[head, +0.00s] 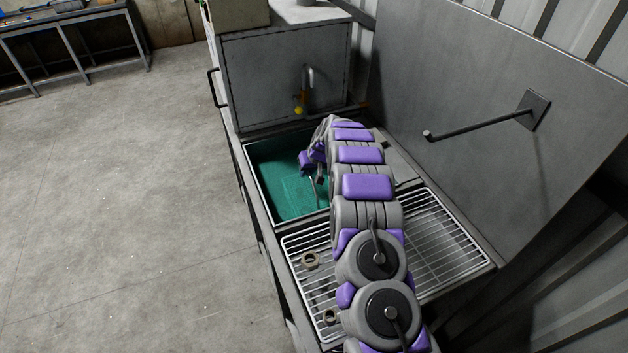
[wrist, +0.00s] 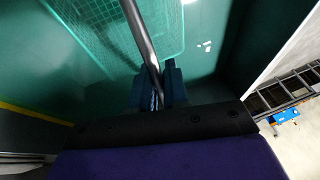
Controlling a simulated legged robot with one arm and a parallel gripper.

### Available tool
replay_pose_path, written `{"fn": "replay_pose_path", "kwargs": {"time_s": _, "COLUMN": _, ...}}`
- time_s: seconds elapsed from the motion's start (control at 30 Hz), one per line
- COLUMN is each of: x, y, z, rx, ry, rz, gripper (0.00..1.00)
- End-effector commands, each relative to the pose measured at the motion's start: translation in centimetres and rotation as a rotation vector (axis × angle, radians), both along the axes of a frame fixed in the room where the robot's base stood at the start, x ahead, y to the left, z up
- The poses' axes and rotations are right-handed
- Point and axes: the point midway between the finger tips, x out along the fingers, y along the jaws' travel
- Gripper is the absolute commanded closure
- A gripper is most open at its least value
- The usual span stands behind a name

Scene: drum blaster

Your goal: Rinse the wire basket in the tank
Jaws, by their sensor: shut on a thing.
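The tank (head: 262,215) is filled with green liquid. The wire basket (head: 297,190) shows faintly as a mesh under the liquid, near the tank's middle. In the wrist view, the basket's mesh (wrist: 120,30) looks green and submerged, at the top. My gripper (head: 319,178) is low over the tank, partly hidden by my arm. In the wrist view, my gripper (wrist: 158,92) is shut on a dark rod (wrist: 141,42), which appears to be the basket's handle. The rod runs up the picture over the mesh. Where the rod joins the basket is not clear.
A wire drain rack (head: 450,235) lies nearer than the tank, under my arm. Two brass-coloured rings (head: 310,260) rest on its left side. A tap (head: 309,75) stands behind the tank. A rod hook (head: 480,122) sticks out from the right wall panel. The floor at left is clear.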

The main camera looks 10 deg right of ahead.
Motion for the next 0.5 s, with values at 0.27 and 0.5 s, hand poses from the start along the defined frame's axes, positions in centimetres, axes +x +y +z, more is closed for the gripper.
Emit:
{"fn": "replay_pose_path", "kwargs": {"time_s": 0.27, "x": 0.1, "y": 0.0, "z": 3.0, "rx": 0.002, "ry": -0.003, "rz": -0.001, "gripper": 1.00}}
{"fn": "replay_pose_path", "kwargs": {"time_s": 0.5, "x": 0.1, "y": 0.0, "z": 5.3, "rx": 0.000, "ry": -0.004, "rz": 0.000, "gripper": 1.00}}
